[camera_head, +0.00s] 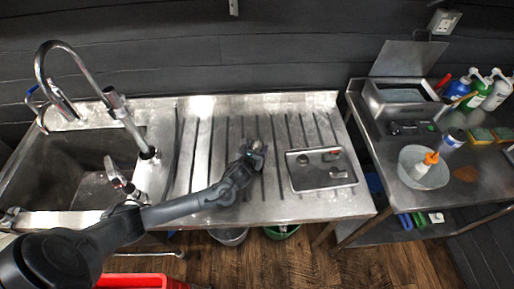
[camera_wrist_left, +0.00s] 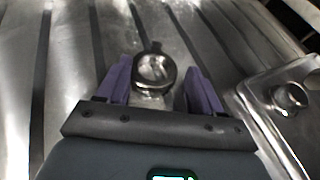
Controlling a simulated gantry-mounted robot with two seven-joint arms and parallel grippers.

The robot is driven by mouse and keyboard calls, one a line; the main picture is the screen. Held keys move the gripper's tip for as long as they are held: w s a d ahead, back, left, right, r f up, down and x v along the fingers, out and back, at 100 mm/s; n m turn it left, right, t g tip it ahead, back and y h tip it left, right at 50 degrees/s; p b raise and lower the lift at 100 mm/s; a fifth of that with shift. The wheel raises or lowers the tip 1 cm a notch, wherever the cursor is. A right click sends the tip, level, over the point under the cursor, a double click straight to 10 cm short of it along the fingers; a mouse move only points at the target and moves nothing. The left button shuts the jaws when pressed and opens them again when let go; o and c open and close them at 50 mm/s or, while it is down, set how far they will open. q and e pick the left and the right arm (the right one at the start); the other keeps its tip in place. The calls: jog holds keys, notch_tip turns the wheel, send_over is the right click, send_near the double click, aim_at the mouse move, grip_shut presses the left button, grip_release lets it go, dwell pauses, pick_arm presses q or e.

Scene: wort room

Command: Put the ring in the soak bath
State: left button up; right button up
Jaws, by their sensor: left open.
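A round metal ring (camera_wrist_left: 155,87) with a small dark tab at its far edge is between the two purple fingers of my left gripper (camera_wrist_left: 158,88) in the left wrist view. The soak bath looks to be the open steel box (camera_head: 385,107) with a raised lid, on the right-hand table. My right gripper is not in view.
A steel tray (camera_head: 325,184) with small metal parts lies right of my gripper. A sink (camera_head: 60,165) with a tall tap (camera_head: 90,75) is at left. A bowl (camera_head: 408,174) holding an orange-topped bottle, and several bottles, stand on the right-hand table. A floor gap separates the two counters.

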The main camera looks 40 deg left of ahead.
pick_arm(q)
jog(key=shift+s+a+f, duration=0.2)
jog(key=shift+s+f, duration=0.15)
jog(key=shift+f, duration=0.35)
jog(key=shift+w+r, duration=0.1)
jog(key=shift+r, duration=0.4)
jog(key=v, duration=0.3)
jog(key=p+v, duration=0.1)
jog(key=v, duration=0.7)
jog(key=shift+w+r+p, duration=0.15)
jog(key=shift+r+p, duration=0.1)
jog(key=shift+p, duration=0.15)
jog(key=shift+o, duration=0.5)
jog(key=shift+s+d+r, duration=0.2)
jog(key=shift+s+r, duration=0.1)
jog(key=shift+s, duration=0.25)
